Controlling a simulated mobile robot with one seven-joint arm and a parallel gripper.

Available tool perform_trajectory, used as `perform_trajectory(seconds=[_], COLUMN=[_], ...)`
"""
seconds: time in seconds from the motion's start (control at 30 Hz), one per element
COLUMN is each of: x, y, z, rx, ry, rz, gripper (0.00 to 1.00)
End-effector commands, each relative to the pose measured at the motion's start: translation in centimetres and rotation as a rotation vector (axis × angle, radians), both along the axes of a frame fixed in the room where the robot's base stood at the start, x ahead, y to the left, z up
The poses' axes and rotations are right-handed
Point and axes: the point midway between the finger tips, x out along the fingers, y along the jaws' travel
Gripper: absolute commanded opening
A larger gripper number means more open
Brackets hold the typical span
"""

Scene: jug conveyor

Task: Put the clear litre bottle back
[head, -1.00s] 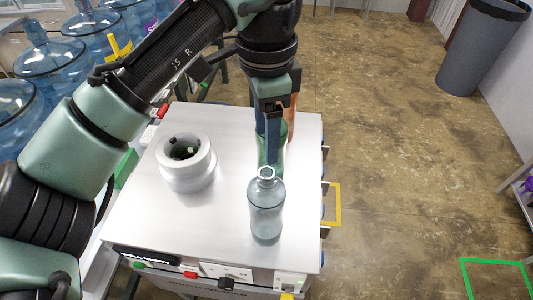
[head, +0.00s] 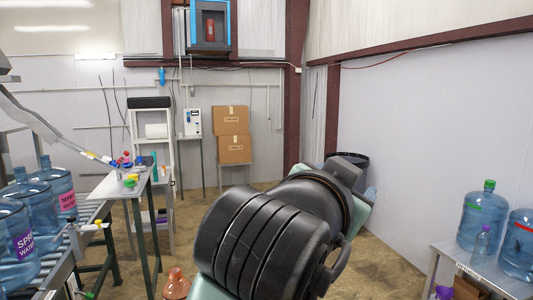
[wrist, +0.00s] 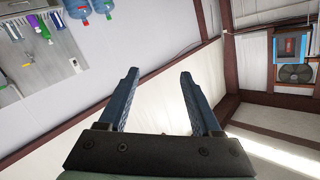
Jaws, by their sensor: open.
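My gripper (wrist: 158,80) is open and empty in the wrist view, with wall and beams behind its fingers. It is out of sight in the head view, where only my arm shows. A small clear, bluish bottle (head: 481,246) stands upright on the table at the right in the head view, beside a large blue jug. I cannot tell whether this is the clear litre bottle seen on the white machine top earlier.
Large jugs with green (head: 484,218) and red (head: 519,250) bands stand on the right table (head: 470,262). More jugs (head: 57,186) line the conveyor at the left. A narrow bench (head: 130,188) with small coloured items, a ladder and boxes (head: 234,134) stand behind.

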Motion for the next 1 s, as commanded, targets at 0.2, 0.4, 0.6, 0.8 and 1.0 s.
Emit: perform_trajectory(seconds=[0.2, 0.4, 0.6, 0.8, 1.0], x=[-8.3, -14.1, -15.0, -14.9, -14.9], y=[5.0, 9.8, 10.6, 10.5, 10.6], z=[11.1, 13.2, 13.4, 13.4, 10.1], rx=[-0.505, -0.631, -0.642, -0.640, -0.637], ry=[-0.537, -0.771, -0.809, -0.807, -0.807], rz=[0.167, 0.291, 0.311, 0.310, 0.313], gripper=[0.66, 0.66, 0.66, 0.66, 0.66])
